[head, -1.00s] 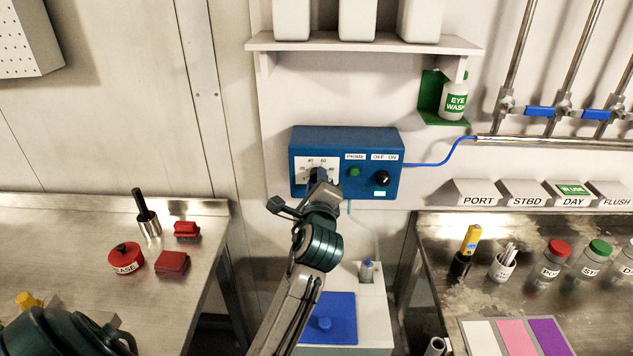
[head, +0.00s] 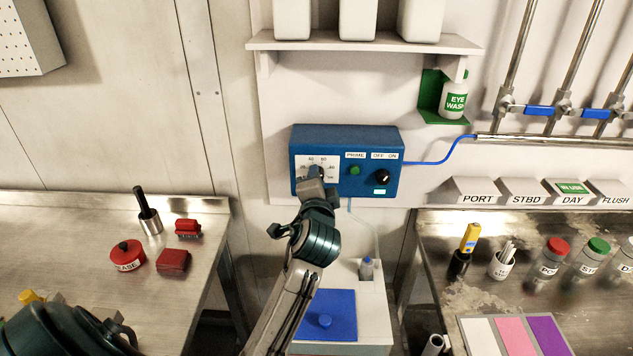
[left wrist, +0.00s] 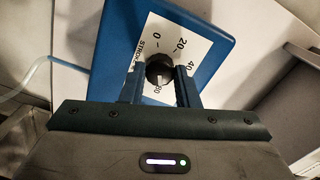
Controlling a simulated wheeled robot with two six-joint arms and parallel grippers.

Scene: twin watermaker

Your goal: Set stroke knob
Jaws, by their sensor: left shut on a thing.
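The stroke knob (left wrist: 160,70) is a small black knob on a white dial plate (left wrist: 150,32) marked with numbers such as 0, 20 and 40. A pale mark shows on its lower side in the left wrist view, but I cannot read its setting. The dial is on the left of a blue pump box (head: 347,142) on the wall. My left gripper (left wrist: 160,78) is shut on the knob, one finger on each side. In the head view my left gripper (head: 314,178) covers the knob and the lower dial. My right gripper is out of view.
Right of the dial are a green PRIME button (head: 354,170) and a black OFF/ON knob (head: 382,176). A blue tube (head: 435,162) leaves the box to the right. A shelf (head: 362,43) is above. Below stands a white unit (head: 372,322) with a blue lid (head: 332,303).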

